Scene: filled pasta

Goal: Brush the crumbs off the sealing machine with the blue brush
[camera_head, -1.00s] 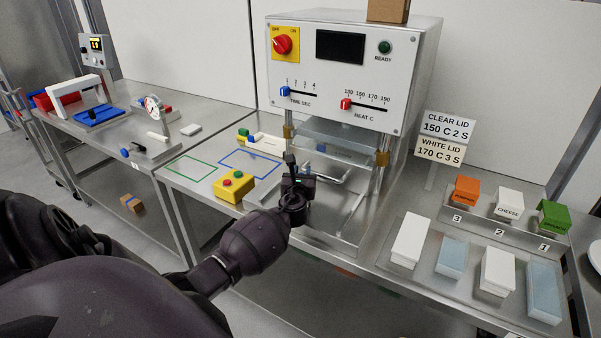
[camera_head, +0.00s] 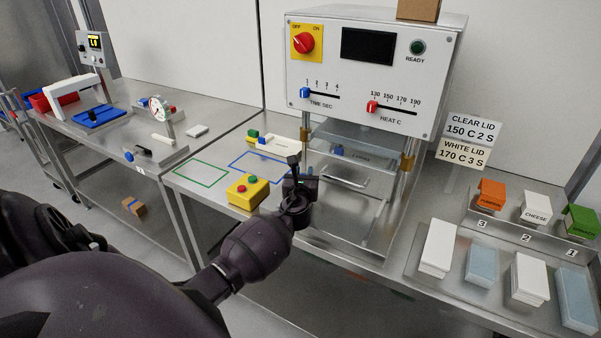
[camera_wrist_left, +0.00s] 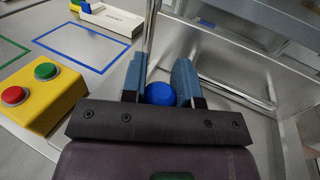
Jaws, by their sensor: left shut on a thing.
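The sealing machine (camera_head: 350,75) stands at centre, with a white front panel, a raised plate and a metal bed (camera_head: 345,215) below. My left gripper (camera_head: 294,178) is at the left front edge of the bed, right of the yellow button box. In the left wrist view its two blue-grey fingers (camera_wrist_left: 158,80) are shut on a round-ended blue thing, which looks like the handle of the blue brush (camera_wrist_left: 160,95). Its bristles are hidden, and in the head view my gripper covers it. I cannot make out crumbs. My right gripper is not in view.
The yellow button box (camera_head: 247,191) stands close left of my gripper. A white labelled box (camera_head: 277,143) lies behind it. Guide posts (camera_head: 405,175) flank the bed. Lid stacks (camera_head: 438,248) and food blocks (camera_head: 490,195) are on the right. The green outline (camera_head: 201,173) is empty.

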